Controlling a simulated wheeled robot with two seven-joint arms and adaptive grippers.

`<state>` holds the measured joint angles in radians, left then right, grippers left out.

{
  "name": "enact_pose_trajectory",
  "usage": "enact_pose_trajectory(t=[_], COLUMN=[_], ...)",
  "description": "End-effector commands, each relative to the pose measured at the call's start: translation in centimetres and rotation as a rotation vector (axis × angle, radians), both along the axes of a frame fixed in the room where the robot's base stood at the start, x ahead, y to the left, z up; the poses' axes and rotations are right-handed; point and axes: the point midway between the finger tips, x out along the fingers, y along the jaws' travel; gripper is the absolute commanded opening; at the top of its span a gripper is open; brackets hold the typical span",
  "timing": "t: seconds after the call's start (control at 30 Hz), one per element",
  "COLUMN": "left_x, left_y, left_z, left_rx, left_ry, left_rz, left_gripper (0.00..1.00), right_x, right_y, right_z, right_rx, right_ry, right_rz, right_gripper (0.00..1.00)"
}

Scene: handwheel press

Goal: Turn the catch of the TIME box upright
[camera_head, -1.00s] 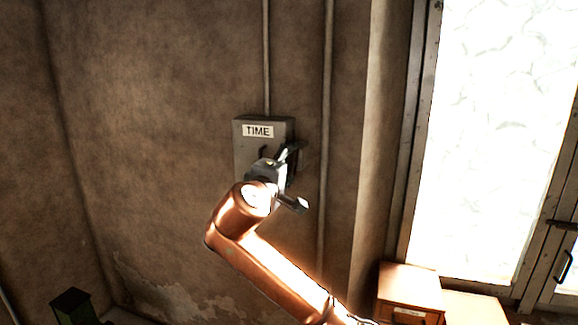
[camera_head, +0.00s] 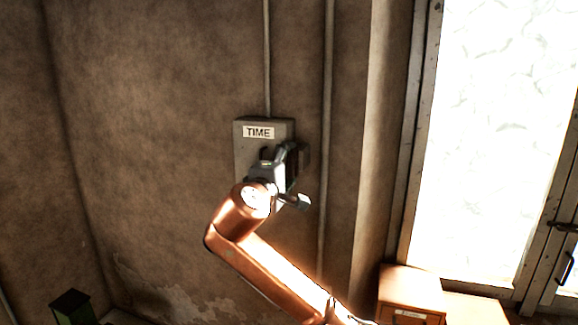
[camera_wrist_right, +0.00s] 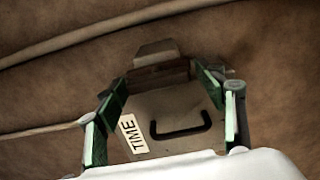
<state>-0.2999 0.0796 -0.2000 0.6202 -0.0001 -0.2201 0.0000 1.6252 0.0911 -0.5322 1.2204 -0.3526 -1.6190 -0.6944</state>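The grey TIME box (camera_head: 245,158) hangs on the wall, with a white TIME label and a dark U-shaped handle on its front. In the right wrist view its front (camera_wrist_right: 160,105) appears turned, with the handle (camera_wrist_right: 182,130) below the gap between the fingers. A brown block-like part (camera_wrist_right: 158,74), seemingly the catch, lies at the box's edge between the fingertips. My right gripper (camera_head: 289,153) is at the box's right side. Its fingers (camera_wrist_right: 163,80) stand wide apart on either side of that part; contact is unclear. The catch's angle is hard to tell. My left gripper is not in view.
Conduits (camera_head: 328,90) run up the wall above and right of the box. A bright window (camera_head: 495,130) is at the right. A wooden cabinet (camera_head: 410,292) stands at lower right, and a green object (camera_head: 72,306) at lower left. Wall left of the box is clear.

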Motion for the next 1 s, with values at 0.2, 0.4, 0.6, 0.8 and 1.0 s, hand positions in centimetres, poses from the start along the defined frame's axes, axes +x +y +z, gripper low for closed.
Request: enact_pose_trajectory(t=[0.2, 0.4, 0.6, 0.8, 1.0], left_x=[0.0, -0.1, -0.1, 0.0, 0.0], left_y=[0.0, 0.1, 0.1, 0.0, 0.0], left_z=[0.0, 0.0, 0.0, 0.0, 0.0], left_rx=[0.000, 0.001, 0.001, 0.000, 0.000], left_ry=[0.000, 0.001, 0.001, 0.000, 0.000], left_rz=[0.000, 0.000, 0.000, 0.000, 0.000], left_gripper=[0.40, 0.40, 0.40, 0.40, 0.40], right_x=[0.0, -0.8, -4.2, -8.1, -10.6], right_y=[-0.1, 0.3, 1.5, 2.8, 3.6], right_z=[0.0, 0.0, 0.0, 0.0, 0.0], right_rx=[0.002, 0.002, 0.002, 0.002, 0.002], right_ry=[-0.001, -0.001, -0.003, -0.002, -0.002], right_rz=[-0.002, 0.000, 0.004, 0.003, 0.001], right_gripper=[0.67, 0.67, 0.67, 0.67, 0.67])
